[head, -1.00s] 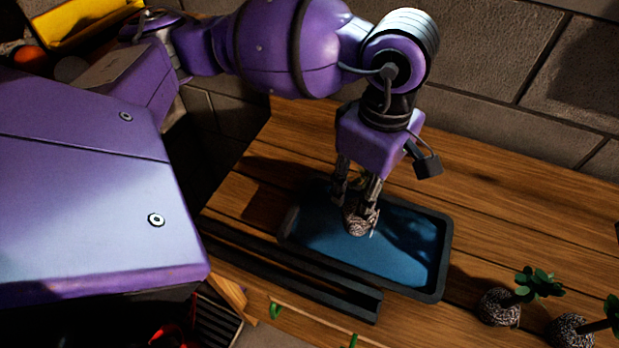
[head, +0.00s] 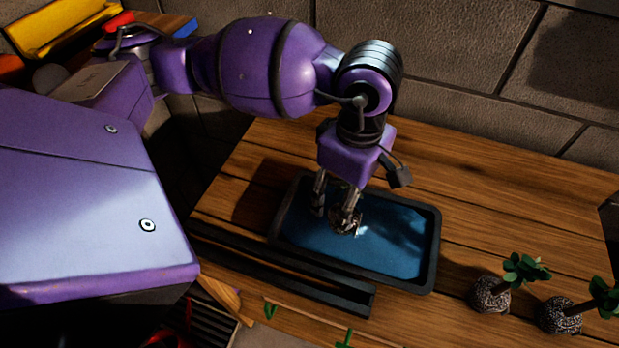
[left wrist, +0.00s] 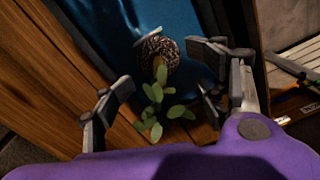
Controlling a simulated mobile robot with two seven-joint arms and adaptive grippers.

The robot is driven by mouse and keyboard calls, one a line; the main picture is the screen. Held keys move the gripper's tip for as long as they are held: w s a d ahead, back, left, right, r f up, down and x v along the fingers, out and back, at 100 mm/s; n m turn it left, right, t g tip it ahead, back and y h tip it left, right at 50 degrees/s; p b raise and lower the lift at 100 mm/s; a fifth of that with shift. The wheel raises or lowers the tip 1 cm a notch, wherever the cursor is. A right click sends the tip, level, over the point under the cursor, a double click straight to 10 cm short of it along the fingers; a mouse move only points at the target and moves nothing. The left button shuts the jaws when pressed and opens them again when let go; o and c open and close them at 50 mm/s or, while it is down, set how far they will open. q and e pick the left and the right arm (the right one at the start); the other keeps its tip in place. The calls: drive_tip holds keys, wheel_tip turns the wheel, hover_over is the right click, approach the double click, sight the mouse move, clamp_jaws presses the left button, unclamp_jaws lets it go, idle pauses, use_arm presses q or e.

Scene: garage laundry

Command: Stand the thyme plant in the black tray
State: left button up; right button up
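The black tray (head: 433,262) lies on the wooden bench, with a blue inner floor. A small plant with a speckled root ball (head: 345,220) is over or on the tray floor. The left wrist view shows its root ball (left wrist: 158,58), a white strip beside it and green leaves (left wrist: 165,112) reaching toward the camera. It looks roughly upright; contact with the floor is not clear. My left gripper (left wrist: 160,95) points down over the tray, its fingers spread on either side of the plant with visible gaps. My left gripper also shows in the head view (head: 335,208). My right gripper is out of view.
Two plants with speckled root balls (head: 490,294) (head: 559,316) lie tilted on the bench right of the tray. A black slotted rail (head: 300,277) runs along the tray's front side. A block wall (head: 470,60) stands behind. Bench wood behind the tray is clear.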

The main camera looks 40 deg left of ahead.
use_arm(q)
drive_tip(key=shift+r, duration=0.1)
drive_tip(key=shift+w+r, duration=0.1)
drive_tip(key=shift+r, duration=0.15)
wheel_tip(320, 180, up, 12)
drive_tip(key=shift+w+d+f, duration=0.1)
idle(0.6)
